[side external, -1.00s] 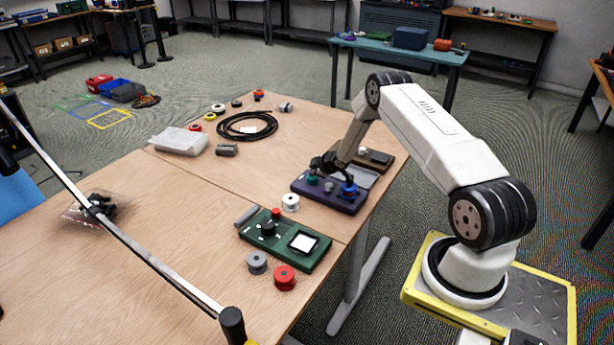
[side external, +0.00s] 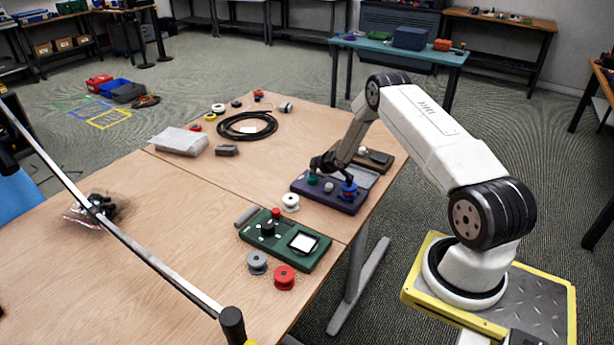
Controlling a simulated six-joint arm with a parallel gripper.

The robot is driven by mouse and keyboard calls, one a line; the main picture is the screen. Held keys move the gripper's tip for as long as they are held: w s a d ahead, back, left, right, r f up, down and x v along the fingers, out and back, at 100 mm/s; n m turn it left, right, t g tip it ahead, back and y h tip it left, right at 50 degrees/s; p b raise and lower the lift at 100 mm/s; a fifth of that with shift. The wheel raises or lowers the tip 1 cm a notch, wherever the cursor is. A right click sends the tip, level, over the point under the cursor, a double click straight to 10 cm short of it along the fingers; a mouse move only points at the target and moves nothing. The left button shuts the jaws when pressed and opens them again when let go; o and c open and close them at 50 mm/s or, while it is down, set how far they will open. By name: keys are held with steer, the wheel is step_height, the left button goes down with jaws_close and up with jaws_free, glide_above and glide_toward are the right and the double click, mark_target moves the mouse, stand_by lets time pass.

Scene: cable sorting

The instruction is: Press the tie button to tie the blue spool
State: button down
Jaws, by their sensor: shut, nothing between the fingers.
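The purple tying device (side external: 335,203) lies on the right part of the table. A blue spool (side external: 348,191) sits upright at its right front end. A green button-like knob (side external: 312,178) stands at its left end, with a small grey knob (side external: 329,187) between it and the spool. My gripper (side external: 322,170) is shut and empty, low over the left back of the device by the green knob. Whether it touches the knob cannot be told. My gripper and wrist hide part of the device's back.
A green device (side external: 315,258) with a red button is in front, with a white spool (side external: 290,202), grey spool (side external: 257,262) and red spool (side external: 284,277) nearby. A brown device (side external: 380,158) lies behind. A black cable coil (side external: 246,126) is farther back.

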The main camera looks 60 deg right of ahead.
mark_target(315, 179)
steer(key=shift+s+a+f, duration=0.4)
steer(key=shift+f, duration=0.25)
steer(key=shift+s+a+r, duration=0.1)
steer(key=shift+s+r, duration=0.1)
steer(key=shift+r, duration=0.65)
steer(key=shift+w+r, duration=0.1)
steer(key=shift+r, duration=2.55)
